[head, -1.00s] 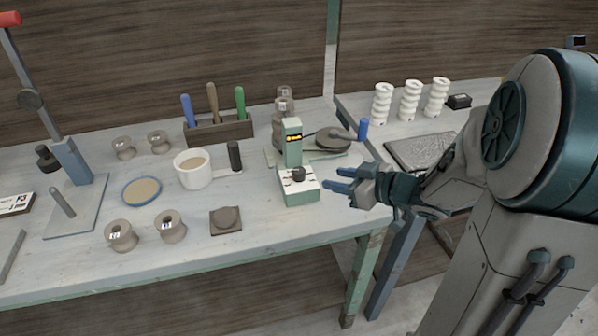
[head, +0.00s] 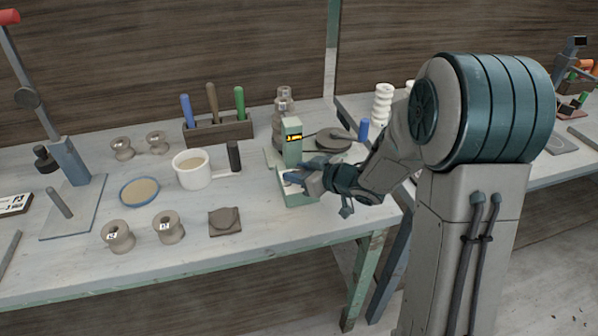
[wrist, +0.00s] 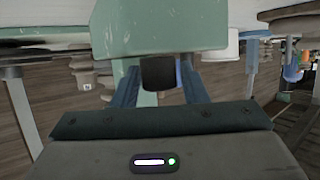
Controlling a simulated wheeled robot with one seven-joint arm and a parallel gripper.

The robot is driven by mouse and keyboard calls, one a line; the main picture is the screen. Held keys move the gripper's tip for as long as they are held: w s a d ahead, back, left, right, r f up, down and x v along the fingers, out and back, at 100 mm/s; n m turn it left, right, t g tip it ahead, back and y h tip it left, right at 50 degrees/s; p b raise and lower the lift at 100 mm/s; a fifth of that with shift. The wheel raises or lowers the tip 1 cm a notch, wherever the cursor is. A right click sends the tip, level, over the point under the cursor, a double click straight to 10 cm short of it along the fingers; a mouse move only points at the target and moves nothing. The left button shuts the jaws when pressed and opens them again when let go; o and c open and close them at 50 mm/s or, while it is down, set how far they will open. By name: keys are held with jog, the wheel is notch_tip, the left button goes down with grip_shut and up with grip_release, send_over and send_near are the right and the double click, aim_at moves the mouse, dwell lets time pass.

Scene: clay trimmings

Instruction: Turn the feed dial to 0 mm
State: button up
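The feed dial is a dark round knob (wrist: 158,74) on the front of a small pale green machine (head: 291,152). The machine has an upright post with a lit yellow display (head: 293,137), whose figures are too small to read surely. My gripper (head: 288,177) is at the machine's low front block. In the wrist view its two blue fingers stand either side of the knob, with a narrow gap showing. It looks open around the knob; contact is not clear. In the head view my fingers hide the knob and its scale marks.
A brown clay piece (head: 225,221) lies front left. The bench's front edge is close.

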jog(key=c, duration=0.7)
jog(key=shift+r+p, duration=0.2)
jog(key=shift+p, duration=0.35)
jog(key=shift+d+r+n+g+y+p, duration=0.1)
jog(key=shift+n+g+y+p, duration=0.55)
jog(key=shift+p, duration=0.4)
jog(key=n+g+y+p, duration=0.1)
jog(key=n+g+p, duration=0.1)
jog(key=p, duration=0.2)
jog(key=shift+r+n+g, duration=0.1)
jog(key=shift+n+g, duration=0.15)
jog(key=n+g+p, duration=0.2)
jog(key=p, duration=0.1)
jog(key=shift+g+y, duration=0.35)
jog(key=shift+g, duration=0.05)
jog(key=shift+f+n+g+p, duration=0.15)
jog(key=shift+n+g+p, duration=0.3)
jog(key=shift+n+g, duration=0.25)
jog(key=shift+f+n+g+p, duration=0.15)
jog(key=shift+n+g+p, duration=0.3)
jog(key=shift+n+g, duration=0.55)
